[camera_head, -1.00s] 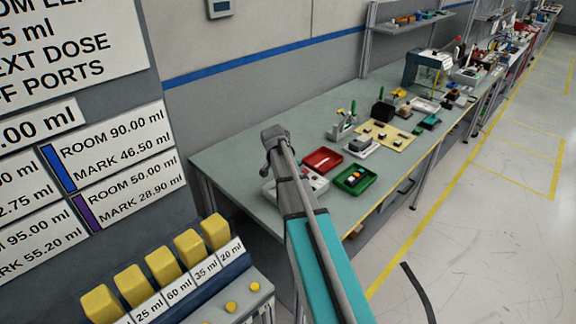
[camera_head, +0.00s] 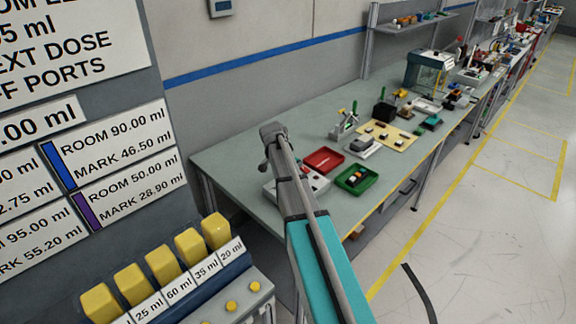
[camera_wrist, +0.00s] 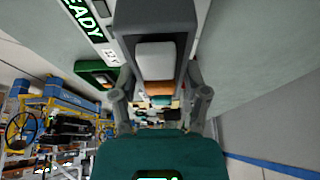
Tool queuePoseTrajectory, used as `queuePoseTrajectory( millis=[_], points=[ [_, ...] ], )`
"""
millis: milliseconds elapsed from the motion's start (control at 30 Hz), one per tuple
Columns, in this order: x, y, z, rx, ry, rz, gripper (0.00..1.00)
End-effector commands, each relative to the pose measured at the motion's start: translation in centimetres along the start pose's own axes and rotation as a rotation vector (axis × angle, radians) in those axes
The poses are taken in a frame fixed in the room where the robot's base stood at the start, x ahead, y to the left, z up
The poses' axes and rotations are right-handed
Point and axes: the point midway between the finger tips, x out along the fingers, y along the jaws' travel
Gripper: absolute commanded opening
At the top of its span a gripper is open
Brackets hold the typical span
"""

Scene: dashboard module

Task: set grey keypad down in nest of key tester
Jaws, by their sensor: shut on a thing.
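My gripper (camera_wrist: 160,98) is shut on the grey keypad (camera_wrist: 126,22) in the wrist view, with a finger at each side. The keypad has a dark grey body, a pale key and an orange key. A white device with a green "READY" display (camera_wrist: 84,18), seemingly the key tester, shows beside the keypad at the upper left. In the head view a pale device (camera_head: 316,182), seemingly the same tester, is partly hidden by my arm. The nest cannot be made out, nor whether the keypad touches it.
A red tray (camera_head: 323,161) and a green tray (camera_head: 343,184) stand right of my arm on the bench (camera_head: 235,150). A grey-white device (camera_head: 362,148) and a pale yellow board (camera_head: 408,142) lie farther back. The bench's left rear is clear.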

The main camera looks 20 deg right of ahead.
Motion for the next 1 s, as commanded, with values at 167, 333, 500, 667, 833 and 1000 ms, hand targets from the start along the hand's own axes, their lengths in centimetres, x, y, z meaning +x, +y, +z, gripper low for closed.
queuePoseTrajectory(
  millis=[167, 333, 500, 667, 833, 1000],
  points=[
    [1.2, 0.0, 0.5, 0.000, 0.000, 0.000, 0.06],
    [2.3, -0.1, 1.0, -0.001, 0.000, 0.000, 0.06],
    [3.4, -0.1, 1.5, -0.001, 0.000, 0.000, 0.06],
    [4.2, -0.1, 1.8, -0.001, 0.000, -0.001, 0.06],
    [4.7, -0.1, 2.0, -0.001, 0.000, -0.001, 0.06],
    [4.8, -0.1, 2.1, -0.001, 0.000, -0.001, 0.06]
  ],
)
